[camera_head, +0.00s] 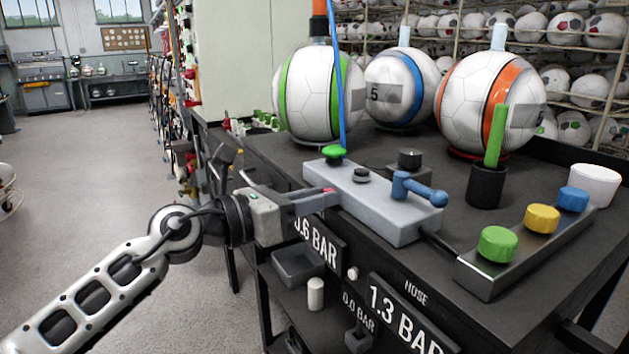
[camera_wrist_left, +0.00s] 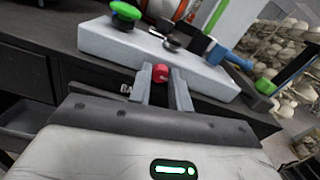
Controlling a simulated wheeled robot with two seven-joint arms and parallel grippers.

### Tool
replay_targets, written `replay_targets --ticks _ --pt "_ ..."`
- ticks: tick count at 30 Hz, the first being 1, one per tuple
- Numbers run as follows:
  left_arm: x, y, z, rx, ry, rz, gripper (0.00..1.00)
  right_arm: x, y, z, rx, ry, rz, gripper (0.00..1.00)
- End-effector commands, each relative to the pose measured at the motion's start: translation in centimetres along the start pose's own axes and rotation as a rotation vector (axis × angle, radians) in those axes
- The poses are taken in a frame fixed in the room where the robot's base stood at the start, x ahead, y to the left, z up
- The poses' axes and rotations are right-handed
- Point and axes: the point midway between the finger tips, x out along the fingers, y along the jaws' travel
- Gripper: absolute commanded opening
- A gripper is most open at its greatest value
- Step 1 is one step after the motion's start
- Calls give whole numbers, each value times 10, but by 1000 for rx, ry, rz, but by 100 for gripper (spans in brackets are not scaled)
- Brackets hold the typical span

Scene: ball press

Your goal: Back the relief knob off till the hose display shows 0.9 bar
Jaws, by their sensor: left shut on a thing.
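My left gripper (camera_head: 326,196) reaches in from the left to the front side of the grey valve block (camera_head: 375,196). A display reading 1.3 BAR (camera_head: 404,318) sits on the bench front under the label HOSE (camera_head: 416,292). Another display reads 0.6 BAR (camera_head: 317,243), partly behind my gripper. A small one reads 0.0 BAR (camera_head: 358,312). My right gripper is not in view.
The block carries a green knob (camera_head: 333,152) and a blue lever (camera_head: 418,188). A panel with green (camera_head: 497,244), yellow and blue buttons lies to the right. Three balls stand behind. A green stick stands in a black cup (camera_head: 486,188). The floor at left is clear.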

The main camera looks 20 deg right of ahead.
Motion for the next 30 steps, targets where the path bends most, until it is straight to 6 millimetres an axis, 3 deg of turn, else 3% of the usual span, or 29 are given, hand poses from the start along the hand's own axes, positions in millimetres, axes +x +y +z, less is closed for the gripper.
replay_targets --ticks 9,10,12,25,30 --pt "0 0 0 -28 -1 0 0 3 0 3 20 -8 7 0" --pt "0 0 0 -28 -1 0 22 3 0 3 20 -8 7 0" --pt "0 0 0 -27 -1 0 41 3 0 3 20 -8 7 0" --pt "-1 0 0 -26 -1 0 41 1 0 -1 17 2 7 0" --pt "-17 2 -1 -26 -1 2 41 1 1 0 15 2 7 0"
